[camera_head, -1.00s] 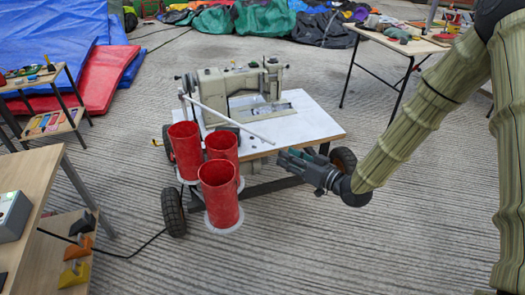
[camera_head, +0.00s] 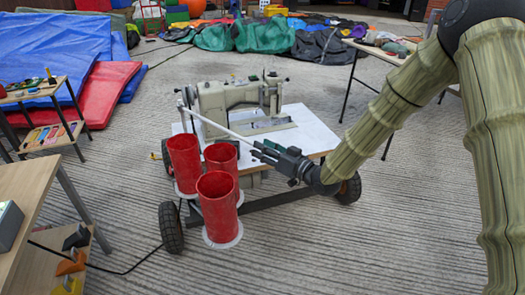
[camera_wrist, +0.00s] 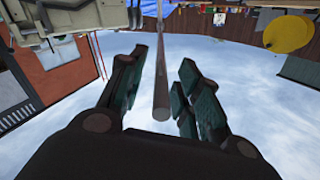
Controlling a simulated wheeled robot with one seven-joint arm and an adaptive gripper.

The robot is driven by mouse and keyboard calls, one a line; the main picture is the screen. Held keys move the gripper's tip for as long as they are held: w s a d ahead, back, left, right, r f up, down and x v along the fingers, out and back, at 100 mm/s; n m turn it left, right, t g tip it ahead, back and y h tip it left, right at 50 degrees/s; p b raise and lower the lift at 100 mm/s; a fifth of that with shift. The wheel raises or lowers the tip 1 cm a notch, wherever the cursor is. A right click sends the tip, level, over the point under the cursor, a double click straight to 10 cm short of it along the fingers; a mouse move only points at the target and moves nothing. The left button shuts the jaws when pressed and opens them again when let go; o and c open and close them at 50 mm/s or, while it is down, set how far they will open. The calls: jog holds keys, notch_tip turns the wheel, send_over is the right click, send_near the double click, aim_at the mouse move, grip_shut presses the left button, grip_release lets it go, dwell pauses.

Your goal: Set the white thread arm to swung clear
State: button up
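The white thread arm (camera_head: 218,124) is a thin rod. It runs from a post at the left of the sewing machine (camera_head: 228,100) out over the front of the white table top, above the red cylinders. My gripper (camera_head: 258,150) is at the rod's free end. In the wrist view the rod (camera_wrist: 161,85) lies lengthwise between the two fingers of my gripper (camera_wrist: 158,88), with a gap on both sides. The fingers are open. Whether the rod's tip is fully between the fingertips is hard to tell in the head view.
Several red cylinders (camera_head: 217,205) stand at the cart's front left, below the rod. The cart has black wheels (camera_head: 171,227). A wooden table (camera_head: 30,200) stands at the left, and another table (camera_head: 375,50) at the back right. Concrete floor in front is clear.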

jog(key=shift+w+a, duration=0.3)
jog(key=shift+a, duration=0.1)
grip_shut()
jog(key=shift+w, duration=0.1)
